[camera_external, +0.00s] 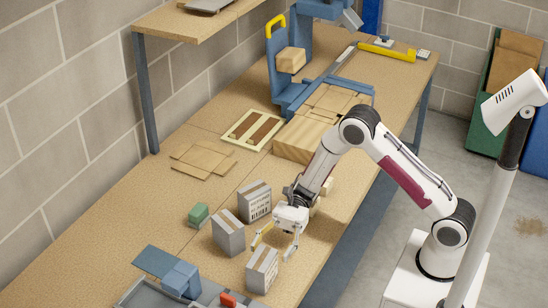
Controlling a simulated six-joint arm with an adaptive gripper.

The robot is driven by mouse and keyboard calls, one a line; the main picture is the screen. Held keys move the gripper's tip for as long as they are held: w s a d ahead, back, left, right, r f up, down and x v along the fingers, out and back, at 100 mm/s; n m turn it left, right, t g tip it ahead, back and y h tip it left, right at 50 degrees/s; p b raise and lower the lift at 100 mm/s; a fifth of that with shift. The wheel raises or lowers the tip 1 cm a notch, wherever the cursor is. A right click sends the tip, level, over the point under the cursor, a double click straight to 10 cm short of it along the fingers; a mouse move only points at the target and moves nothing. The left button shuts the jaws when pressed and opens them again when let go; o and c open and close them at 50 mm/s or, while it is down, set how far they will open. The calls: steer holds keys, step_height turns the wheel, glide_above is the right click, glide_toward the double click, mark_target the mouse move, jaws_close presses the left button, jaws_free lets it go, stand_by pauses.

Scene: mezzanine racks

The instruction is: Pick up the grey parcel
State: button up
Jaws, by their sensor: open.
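Three grey parcels with brown tape across their tops stand on the wooden bench near my gripper. One grey parcel (262,272) is at the front, one grey parcel (228,234) is to the left, and one grey parcel (254,205) with printed sides is behind. I cannot tell which of them the task means. My gripper (274,248) is open and empty, pointing down with its fingers spread. In the picture its fingertips lie just above the front parcel and right of the left one. I cannot tell whether they touch either.
A small green box (198,215) stands left of the parcels. Flat cardboard (203,160) and a framed pad (253,130) lie farther back. A blue machine (290,92) stands behind, and a blue-grey device (168,272) sits at the front left. A raised shelf (195,22) overhangs the back.

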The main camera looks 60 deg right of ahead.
mark_target(255, 273)
steer(key=shift+a, duration=0.2)
steer(key=shift+a, duration=0.15)
steer(key=shift+a, duration=2.45)
steer(key=c, duration=1.5)
